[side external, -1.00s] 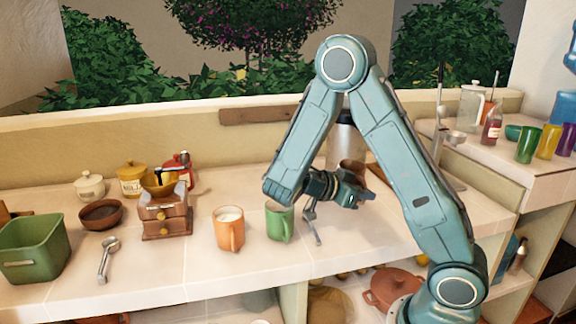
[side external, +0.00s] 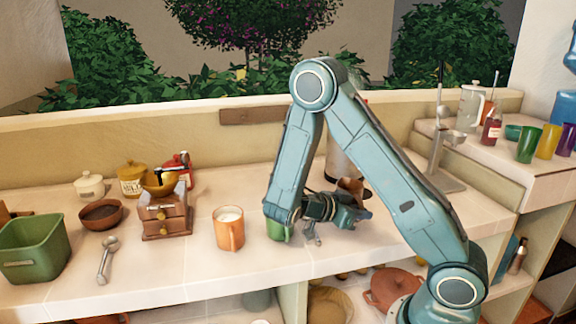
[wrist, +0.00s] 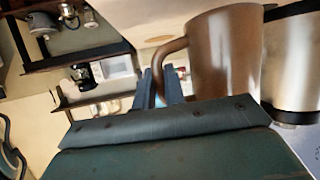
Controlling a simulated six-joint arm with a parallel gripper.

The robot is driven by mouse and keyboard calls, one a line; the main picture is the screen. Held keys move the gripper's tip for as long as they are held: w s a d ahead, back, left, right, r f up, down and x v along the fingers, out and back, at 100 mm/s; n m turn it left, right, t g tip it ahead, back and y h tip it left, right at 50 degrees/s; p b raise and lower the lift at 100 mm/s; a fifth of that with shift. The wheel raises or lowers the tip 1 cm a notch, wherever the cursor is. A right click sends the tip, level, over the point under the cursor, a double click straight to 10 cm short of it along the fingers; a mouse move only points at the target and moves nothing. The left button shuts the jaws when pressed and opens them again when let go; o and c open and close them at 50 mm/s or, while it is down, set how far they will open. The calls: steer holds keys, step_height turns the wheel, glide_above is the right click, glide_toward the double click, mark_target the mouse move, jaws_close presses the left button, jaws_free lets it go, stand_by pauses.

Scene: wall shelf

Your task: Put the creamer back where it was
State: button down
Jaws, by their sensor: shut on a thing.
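The creamer is a brown metal-looking jug (side external: 350,187), largely hidden behind my gripper in the side view. In the wrist view the creamer (wrist: 222,55) looms large, with its handle between the two fingers. My gripper (wrist: 160,88) is shut on that handle. In the side view my gripper (side external: 358,216) is over the right part of the counter, beside the green mug. Whether the creamer's base touches anything is hidden.
A silver canister (side external: 343,160) stands behind the creamer, also in the wrist view (wrist: 292,60).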

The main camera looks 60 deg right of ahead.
steer(key=shift+f, duration=1.2)
steer(key=c, duration=1.5)
jaws_free()
steer(key=shift+f, duration=0.1)
steer(key=v, duration=1.2)
steer(key=shift+r, duration=0.2)
